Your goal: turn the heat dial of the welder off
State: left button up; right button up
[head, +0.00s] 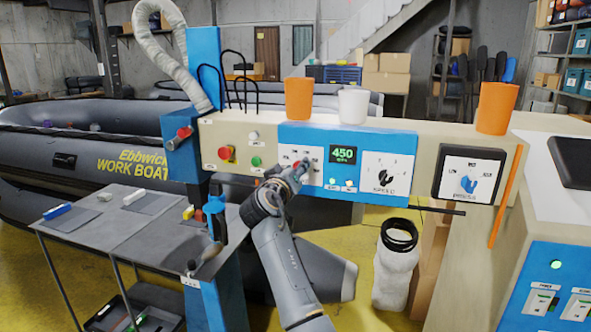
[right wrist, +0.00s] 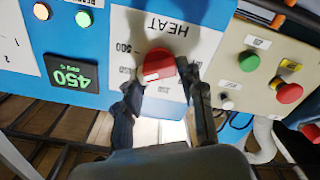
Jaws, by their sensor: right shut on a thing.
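The welder's blue control panel (head: 330,137) faces me, with a green display (head: 343,154) reading 450. The red heat dial (head: 298,164) is at its left end, mostly covered by my right gripper (head: 301,170) in the head view. In the right wrist view the dial (right wrist: 160,66) shows under an upside-down HEAT label, with a white mark on it. The fingers of my right gripper (right wrist: 163,98) are at either side of the dial, shut on it. Where the dial points is hard to tell. My left gripper is not in view.
A black-knobbed dial (head: 385,174) and a blue-knobbed dial (head: 467,184) are to the right. A red button (head: 226,153) and a green button (head: 256,161) are to the left. Orange and white cups (head: 352,106) stand on top. A grey table (head: 130,225) is at lower left.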

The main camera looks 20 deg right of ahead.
jog(key=shift+d+f+n+p, duration=0.15)
jog(key=shift+n+p, duration=2.35)
jog(key=shift+n, duration=2.8)
jog(key=shift+a+f+n+p, duration=0.15)
jog(key=shift+n+p, duration=2.4)
jog(key=shift+n, duration=2.75)
jog(key=shift+d+f+n+p, duration=0.15)
jog(key=shift+n+p, duration=2.35)
jog(key=shift+n, duration=2.8)
